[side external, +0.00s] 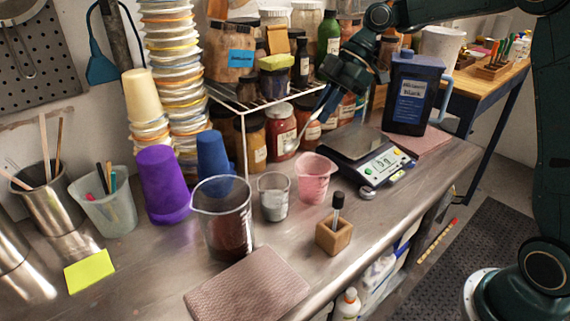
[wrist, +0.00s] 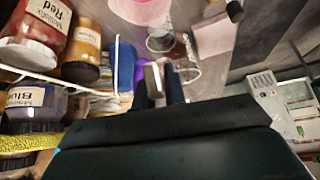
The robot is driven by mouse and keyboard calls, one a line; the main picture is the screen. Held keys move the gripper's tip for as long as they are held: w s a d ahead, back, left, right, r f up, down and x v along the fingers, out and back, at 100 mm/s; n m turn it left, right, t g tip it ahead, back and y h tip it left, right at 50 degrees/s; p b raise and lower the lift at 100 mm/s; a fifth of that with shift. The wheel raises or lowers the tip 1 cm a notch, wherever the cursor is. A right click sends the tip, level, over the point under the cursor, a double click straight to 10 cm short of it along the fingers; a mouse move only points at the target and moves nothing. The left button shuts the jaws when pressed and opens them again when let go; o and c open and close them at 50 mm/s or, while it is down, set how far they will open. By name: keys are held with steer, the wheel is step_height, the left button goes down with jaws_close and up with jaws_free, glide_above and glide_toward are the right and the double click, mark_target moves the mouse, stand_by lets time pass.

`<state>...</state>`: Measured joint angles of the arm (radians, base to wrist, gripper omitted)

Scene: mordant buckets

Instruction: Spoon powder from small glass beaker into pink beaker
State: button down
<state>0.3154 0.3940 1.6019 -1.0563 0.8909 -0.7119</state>
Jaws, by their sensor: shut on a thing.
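My gripper (side external: 328,88) is high above the back of the bench, in front of the shelf, and is shut on a spoon (side external: 314,117) that slants down to the left. In the wrist view the fingers (wrist: 162,92) close around the pale spoon (wrist: 152,76). The small glass beaker (side external: 273,203) holds greyish-white powder and stands on the bench, below and left of my gripper. The pink beaker (side external: 314,184) stands just right of it; its pink wall also shows at the top of the wrist view (wrist: 140,10). Whether the spoon carries powder cannot be told.
A large glass beaker (side external: 223,220) with dark contents stands left of the small one. A scale (side external: 366,155), a wooden block (side external: 333,237) with a dark-capped vial and a folded cloth (side external: 247,286) surround the beakers. Shelved jars (side external: 281,130) are close behind the spoon.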

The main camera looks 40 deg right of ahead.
mark_target(285, 151)
steer(key=shift+a, duration=0.2)
steer(key=shift+w+a+f+g+h, duration=0.15)
steer(key=shift+a+f+h, duration=0.15)
steer(key=shift+a+h, duration=0.3)
steer(key=shift+w+a+f+g+h, duration=0.2)
steer(key=shift+a+h, duration=0.25)
steer(key=shift+h, duration=0.35)
steer(key=shift+w+a+f+g+h, duration=0.15)
steer(key=shift+a+f+h, duration=0.2)
steer(key=shift+a+h, duration=0.25)
steer(key=shift+w+a+f, duration=0.2)
steer(key=shift+a+f, duration=0.7)
steer(key=shift+f, duration=0.65)
steer(key=shift+w+a+f, duration=0.25)
steer(key=shift+a+f, duration=0.7)
steer(key=shift+f, duration=0.55)
steer(key=shift+w+a+f, duration=0.2)
steer(key=shift+a+f, duration=0.7)
steer(key=shift+f, duration=0.65)
steer(key=shift+r, duration=0.1)
steer(key=a+v, duration=0.1)
steer(key=v, duration=0.7)
steer(key=shift+w+a+r, duration=0.25)
steer(key=shift+a+r, duration=0.1)
steer(key=shift+r, duration=0.05)
steer(key=shift+d, duration=0.1)
